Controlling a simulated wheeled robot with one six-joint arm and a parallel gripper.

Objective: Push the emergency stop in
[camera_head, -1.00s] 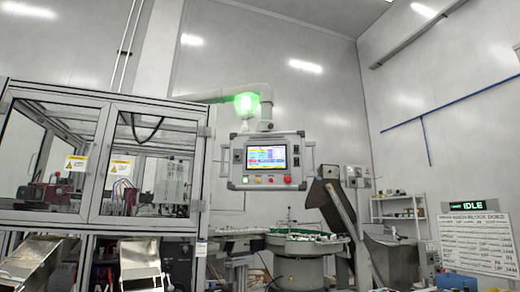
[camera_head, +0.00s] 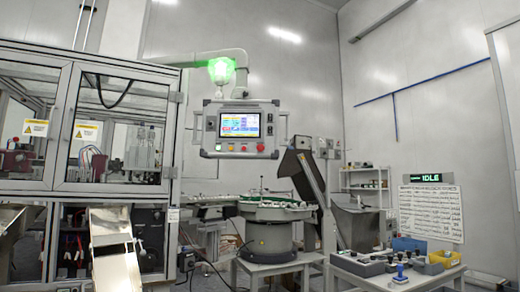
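The emergency stop is most likely the small red button (camera_head: 260,147) at the lower right of the control panel (camera_head: 208,128). The panel hangs from an overhead arm, with a lit screen (camera_head: 240,125) and a row of small buttons along its lower edge. The red button faces me with nothing in front of it; whether it is in or out is too small to tell. My gripper is not in view.
A glazed machine enclosure (camera_head: 120,188) fills the left, with a metal chute (camera_head: 115,262) in front. A bowl feeder (camera_head: 270,238) stands below the panel. A green lamp (camera_head: 221,70) glows above; a sign (camera_head: 431,177) reads IDLE.

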